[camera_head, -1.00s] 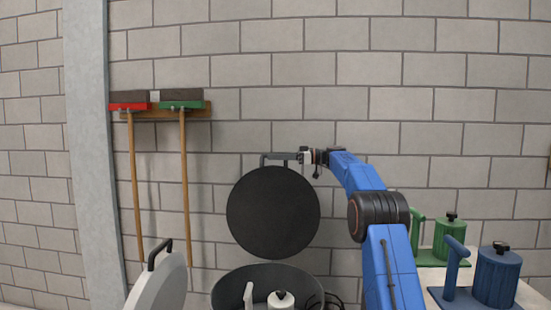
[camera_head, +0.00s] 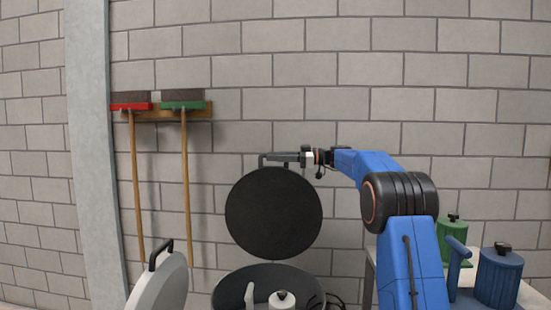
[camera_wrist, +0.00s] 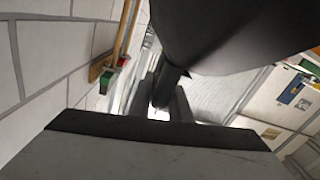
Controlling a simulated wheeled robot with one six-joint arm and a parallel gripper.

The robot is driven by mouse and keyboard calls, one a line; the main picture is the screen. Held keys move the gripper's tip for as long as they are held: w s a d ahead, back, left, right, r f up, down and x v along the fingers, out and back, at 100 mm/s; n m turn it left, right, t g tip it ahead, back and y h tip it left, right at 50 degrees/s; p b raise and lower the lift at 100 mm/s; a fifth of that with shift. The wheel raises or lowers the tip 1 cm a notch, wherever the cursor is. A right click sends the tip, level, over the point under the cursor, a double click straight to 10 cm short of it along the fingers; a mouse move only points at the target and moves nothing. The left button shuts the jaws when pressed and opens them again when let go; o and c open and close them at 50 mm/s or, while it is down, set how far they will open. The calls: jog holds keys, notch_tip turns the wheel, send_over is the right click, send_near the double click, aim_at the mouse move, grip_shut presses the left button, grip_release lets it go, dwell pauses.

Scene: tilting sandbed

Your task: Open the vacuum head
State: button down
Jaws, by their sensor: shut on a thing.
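The vacuum head (camera_head: 273,213) is a round black lid standing nearly upright, its flat face toward the head camera, above an open dark drum (camera_head: 229,291). A handle runs along the lid's top edge. My gripper (camera_head: 288,157) reaches it from the right and is shut on this handle. In the wrist view the dark lid (camera_wrist: 235,30) fills the upper right, and the handle (camera_wrist: 167,86) sits between my gripper's fingers (camera_wrist: 164,100). The lid's hinge is not clear in these views.
A pale round lid with a black handle (camera_head: 160,254) stands at the lower left. A white canister (camera_head: 282,300) shows inside the drum. Blue (camera_head: 499,278) and green (camera_head: 453,231) containers stand at the right. Brooms (camera_head: 183,105) hang on the brick wall behind.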

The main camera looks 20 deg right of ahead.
jog(key=c, duration=1.7)
grip_release()
jog(key=shift+s+d, duration=0.1)
jog(key=v, duration=1.7)
jog(key=shift+d, duration=0.15)
